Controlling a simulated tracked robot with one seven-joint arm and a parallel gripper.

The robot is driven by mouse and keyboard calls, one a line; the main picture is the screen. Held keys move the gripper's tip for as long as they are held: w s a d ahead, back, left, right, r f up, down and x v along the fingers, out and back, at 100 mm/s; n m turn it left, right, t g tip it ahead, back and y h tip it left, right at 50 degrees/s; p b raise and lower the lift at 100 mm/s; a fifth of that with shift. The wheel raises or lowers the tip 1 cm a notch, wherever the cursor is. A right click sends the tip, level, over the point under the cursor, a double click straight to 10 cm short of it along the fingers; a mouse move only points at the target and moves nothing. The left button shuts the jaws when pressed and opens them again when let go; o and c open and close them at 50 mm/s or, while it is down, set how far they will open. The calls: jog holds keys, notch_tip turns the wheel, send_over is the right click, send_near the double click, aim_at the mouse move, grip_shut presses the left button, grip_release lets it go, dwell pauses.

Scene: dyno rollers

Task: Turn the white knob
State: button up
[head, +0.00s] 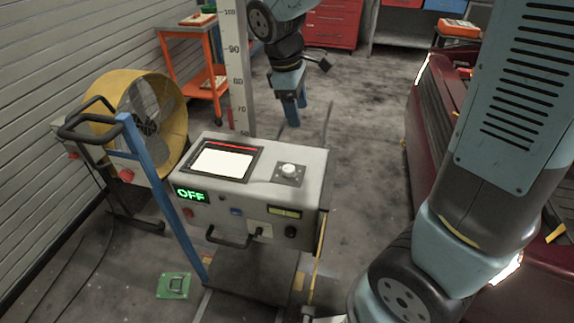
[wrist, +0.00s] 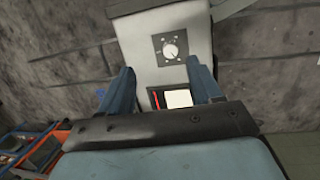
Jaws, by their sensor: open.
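The white knob (head: 289,170) sits on a dark square plate on top of a grey control cabinet (head: 232,205), right of a framed white screen (head: 225,161). In the wrist view the knob (wrist: 171,51) shows beyond the fingertips, with marks around it. My gripper (head: 293,112) hangs above and behind the cabinet, pointing down, apart from the knob. Its two blue fingers (wrist: 160,78) are spread with nothing between them. A green "OFF" display (head: 192,195) is lit on the cabinet's front.
A yellow fan (head: 133,118) and a blue trolley post (head: 160,195) stand left of the cabinet. A tall ruler post (head: 235,70) rises behind it. A dark red car (head: 440,130) is at the right. An orange cart (head: 192,60) stands at the back. Floor behind the cabinet is clear.

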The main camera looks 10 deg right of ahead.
aim_at(288, 168)
jog(key=w+a+f+n+h, duration=0.2)
jog(key=a+f+n, duration=0.3)
jog(key=a+f, duration=0.25)
jog(key=x, duration=1.3)
jog(key=shift+s+f, duration=0.35)
jog(key=shift+s, duration=0.05)
jog(key=shift+c, duration=0.2)
jog(key=c, duration=0.9)
jog(key=shift+d, duration=0.2)
jog(key=shift+c, duration=0.5)
jog(key=shift+a+g, duration=0.1)
jog(key=shift+g, duration=0.2)
